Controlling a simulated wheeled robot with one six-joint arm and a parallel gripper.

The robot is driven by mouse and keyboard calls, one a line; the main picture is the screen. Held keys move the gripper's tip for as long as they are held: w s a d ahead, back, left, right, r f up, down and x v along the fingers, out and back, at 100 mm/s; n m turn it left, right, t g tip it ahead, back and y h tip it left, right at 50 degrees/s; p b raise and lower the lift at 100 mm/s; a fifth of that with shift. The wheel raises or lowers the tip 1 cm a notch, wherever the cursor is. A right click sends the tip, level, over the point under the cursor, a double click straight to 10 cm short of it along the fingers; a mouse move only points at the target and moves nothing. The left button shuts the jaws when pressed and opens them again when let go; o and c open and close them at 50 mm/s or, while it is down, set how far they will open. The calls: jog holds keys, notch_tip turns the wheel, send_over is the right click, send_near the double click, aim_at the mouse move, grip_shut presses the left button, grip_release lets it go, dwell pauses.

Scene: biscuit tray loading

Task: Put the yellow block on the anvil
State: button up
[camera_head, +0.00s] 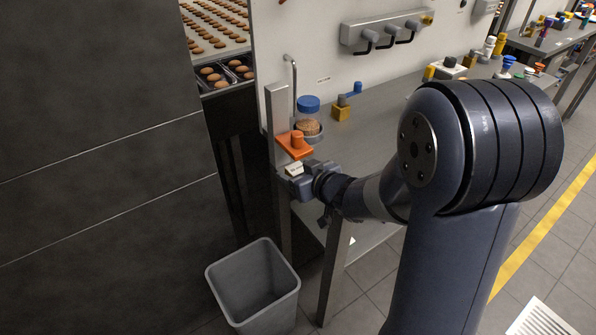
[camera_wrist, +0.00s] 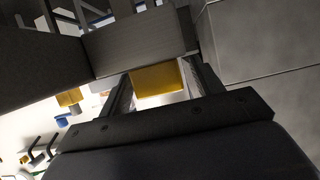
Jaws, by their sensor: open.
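My gripper (camera_head: 294,171) is open at the near left corner of the grey bench, just below an orange piece with a round knob (camera_head: 295,147). In the wrist view a yellow block (camera_wrist: 157,79) shows in the gap between my two open fingers; I cannot tell whether either finger touches it. A pale patch at the fingers shows in the head view, but I cannot make out the yellow block there. A grey flat-faced body (camera_wrist: 140,44) stands just beyond the block in the wrist view. I cannot tell which thing is the anvil.
A blue-lidded jar (camera_head: 308,116) and a yellow fixture with a blue lever (camera_head: 341,111) stand behind my gripper on the bench (camera_head: 378,104). A grey post (camera_head: 278,115) rises close by. A grey bin (camera_head: 253,284) stands on the floor. Biscuit trays (camera_head: 226,73) lie at the back left.

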jog(key=shift+r, duration=0.1)
jog(key=shift+r, duration=0.2)
jog(key=p+v, duration=0.2)
jog(key=v, duration=1)
jog(key=shift+p, duration=0.3)
jog(key=shift+f, duration=0.15)
jog(key=shift+c, duration=0.4)
